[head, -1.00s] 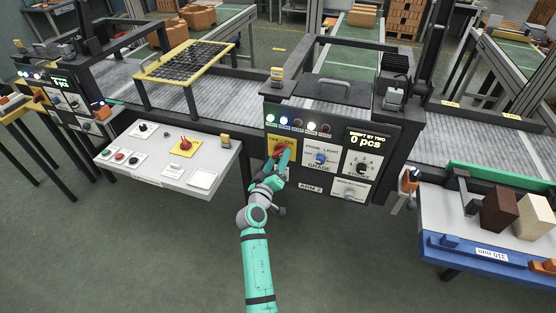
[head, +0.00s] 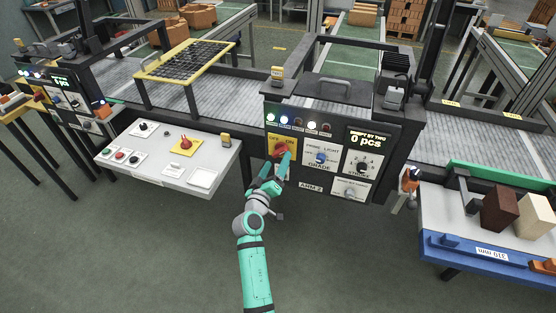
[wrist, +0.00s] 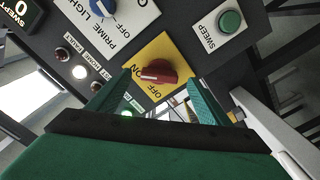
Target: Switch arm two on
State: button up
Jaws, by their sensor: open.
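The arm two panel (head: 318,176), labelled ARM 2, has a yellow OFF/ON plate (head: 291,155) with a red rotary knob (head: 279,149). In the wrist view the knob (wrist: 158,73) is a red bar in the middle of the yellow plate (wrist: 150,55). One end of the bar, with a pale mark, lies by the word ON. My gripper (head: 275,168) is just in front of and below the knob. Its green fingers (wrist: 157,98) are open, one on each side of the knob in the picture, with nothing held between them.
A blue prime light knob (head: 320,158), a black stroke knob (head: 362,168) and a row of lamps (head: 297,124) share the panel. A green sweep button (wrist: 230,20) is near the knob. A grey control desk (head: 165,170) stands left, a blue-edged table (head: 470,252) right.

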jog(key=v, duration=0.8)
jog(key=s+f+g+y, duration=0.1)
jog(key=s+f+y, duration=0.1)
jog(key=s+f, duration=0.45)
jog(key=s+f+y, duration=0.1)
jog(key=s+f, duration=0.2)
jog(key=s, duration=0.7)
jog(key=s+f+g+y, duration=0.1)
jog(key=s+f+y, duration=0.1)
jog(key=s+f, duration=0.45)
jog(key=s+d+r+m, duration=0.1)
jog(key=s+r, duration=0.3)
jog(key=s, duration=0.4)
jog(key=s+d+r+m, duration=0.1)
jog(key=s+r, duration=0.3)
jog(key=s, duration=0.5)
jog(key=s+d+r+m, duration=0.1)
jog(key=s+r+m, duration=0.2)
jog(key=s, duration=0.6)
jog(key=shift+d+r+y, duration=0.2)
jog(key=shift+r+y, duration=0.1)
jog(key=shift+r, duration=0.15)
